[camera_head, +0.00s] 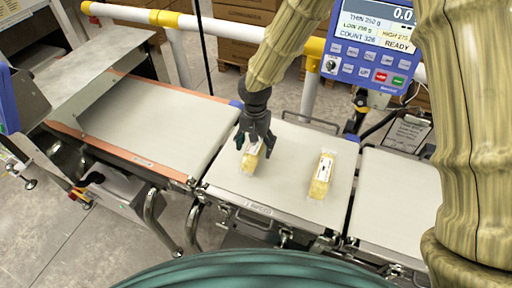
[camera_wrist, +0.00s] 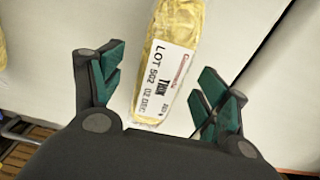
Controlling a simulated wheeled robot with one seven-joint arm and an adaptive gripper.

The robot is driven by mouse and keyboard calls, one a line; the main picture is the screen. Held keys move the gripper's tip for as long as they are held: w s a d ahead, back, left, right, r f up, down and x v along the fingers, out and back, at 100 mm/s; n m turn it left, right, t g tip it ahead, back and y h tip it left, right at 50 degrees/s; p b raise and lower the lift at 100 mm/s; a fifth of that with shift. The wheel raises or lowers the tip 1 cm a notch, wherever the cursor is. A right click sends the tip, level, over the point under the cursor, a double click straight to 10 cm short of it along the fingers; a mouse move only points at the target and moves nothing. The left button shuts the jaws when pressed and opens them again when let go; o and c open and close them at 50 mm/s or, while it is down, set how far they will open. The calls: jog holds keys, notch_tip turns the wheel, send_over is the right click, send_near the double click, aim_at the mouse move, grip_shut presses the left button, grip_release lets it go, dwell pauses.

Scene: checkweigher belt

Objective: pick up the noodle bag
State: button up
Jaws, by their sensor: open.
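Two noodle bags lie on the middle belt plate. One noodle bag (camera_head: 250,161) is under my gripper (camera_head: 255,138), which partly hides it. In the wrist view this noodle bag (camera_wrist: 172,45) is yellow with a white printed label, and its near end lies between the fingertips of my open gripper (camera_wrist: 158,88). I see a gap between the bag and each finger. The other noodle bag (camera_head: 321,175) lies to the right, clear of my gripper. I cannot tell from the task which of the two is meant.
The middle belt plate (camera_head: 290,200) has free room around the bags. A belt (camera_head: 160,120) lies to the left and another plate (camera_head: 395,195) to the right. A blue display unit (camera_head: 370,45) and a yellow-white rail (camera_head: 175,22) stand behind.

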jog(key=shift+w+f, duration=0.15)
jog(key=shift+f, duration=0.35)
jog(key=shift+w+f, duration=0.15)
jog(key=shift+f, duration=0.35)
jog(key=shift+s, duration=0.25)
jog(key=shift+w+f, duration=0.1)
jog(key=c, duration=1.3)
